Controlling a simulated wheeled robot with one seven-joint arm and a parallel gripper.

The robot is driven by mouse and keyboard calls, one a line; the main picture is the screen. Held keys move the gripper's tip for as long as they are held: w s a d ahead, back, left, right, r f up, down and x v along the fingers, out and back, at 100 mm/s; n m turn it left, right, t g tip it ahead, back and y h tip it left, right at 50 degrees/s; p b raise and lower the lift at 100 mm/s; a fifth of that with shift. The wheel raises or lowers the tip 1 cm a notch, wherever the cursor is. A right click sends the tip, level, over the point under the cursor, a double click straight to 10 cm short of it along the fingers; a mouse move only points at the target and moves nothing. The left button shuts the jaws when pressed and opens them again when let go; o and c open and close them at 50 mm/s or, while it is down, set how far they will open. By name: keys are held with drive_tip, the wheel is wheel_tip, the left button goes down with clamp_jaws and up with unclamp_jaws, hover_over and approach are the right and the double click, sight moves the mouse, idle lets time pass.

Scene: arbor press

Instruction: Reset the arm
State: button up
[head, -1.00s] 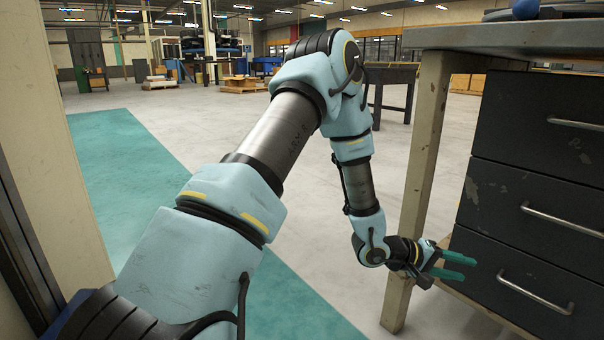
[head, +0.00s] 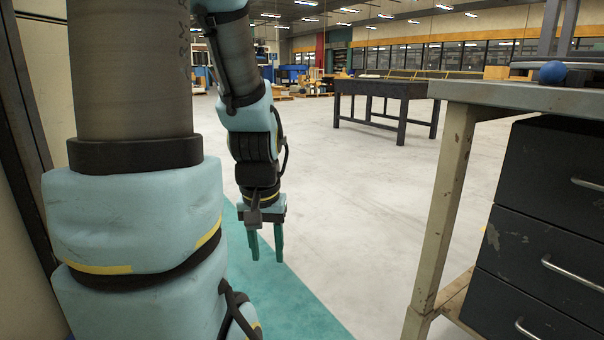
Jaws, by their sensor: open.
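My gripper (head: 266,246) hangs at the end of my light-blue arm, left of the middle in the head view. Its two teal fingers point straight down, apart, with nothing between them. It is over the floor, near the edge of the teal floor strip (head: 290,300), and touches nothing. The arm press itself is not clearly in view.
The workbench has a worn pale leg (head: 443,200) and dark drawers (head: 545,225) with metal handles. A dark table (head: 400,92) stands farther back. The grey floor between my arm and the bench is clear. A pale upright surface (head: 25,240) is close at the left edge.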

wheel_tip(320, 180, up, 38)
drive_tip(key=p, duration=3.7)
